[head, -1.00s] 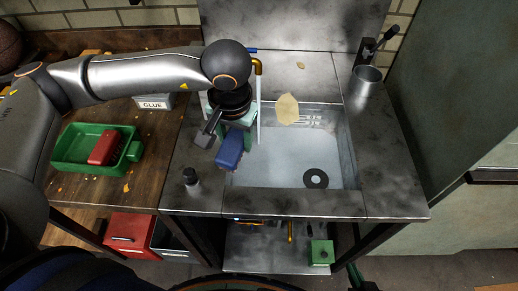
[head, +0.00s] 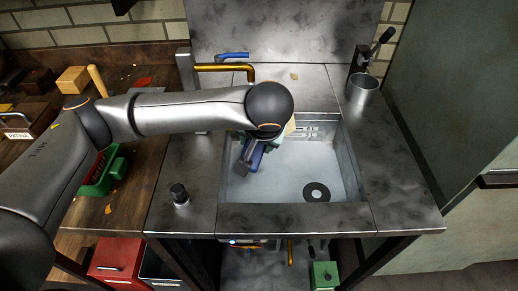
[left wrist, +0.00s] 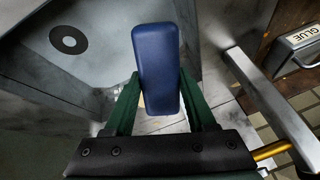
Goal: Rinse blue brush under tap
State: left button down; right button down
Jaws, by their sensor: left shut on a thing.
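The blue brush (head: 256,159) is a rounded blue block, seen partly under my arm over the left part of the sink basin (head: 290,205). My left gripper (head: 264,147) is shut on it. In the left wrist view the brush (left wrist: 158,65) sticks out between the green fingers (left wrist: 158,92). The tap has a gold spout (head: 222,67) and a blue handle (head: 232,55), behind my arm. Its gold part also shows at the lower right in the left wrist view (left wrist: 272,150). The area below the spout is hidden by my arm, so I cannot tell whether water runs there.
A dark drain ring (head: 316,192) lies on the basin floor. A metal cup (head: 361,88) stands on the right counter and a dark knob (head: 179,193) on the left one. A beige piece (head: 291,125) is mostly hidden behind my arm. A green tray (head: 103,172) is on the wooden bench.

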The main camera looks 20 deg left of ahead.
pick_arm(q)
jog(key=w+a+f+b, duration=0.1)
jog(key=w+a, duration=0.3)
jog(key=w, duration=0.4)
jog(key=shift+w+a+f+b, duration=0.15)
jog(key=shift+f+b, duration=0.25)
jog(key=shift+b, duration=0.35)
pick_arm(e)
jog(key=shift+w+a+f, duration=0.55)
jog(key=shift+a+f, duration=0.05)
jog(key=shift+a, duration=0.15)
jog(key=shift+s, duration=0.1)
pick_arm(q)
jog(key=shift+s+d, duration=0.6)
jog(key=shift+s, duration=0.6)
jog(key=shift+s+d, duration=0.65)
jog(key=shift+s, duration=0.55)
jog(key=shift+s+d, duration=0.6)
jog(key=shift+s, duration=0.6)
pick_arm(e)
jog(key=shift+d, duration=0.1)
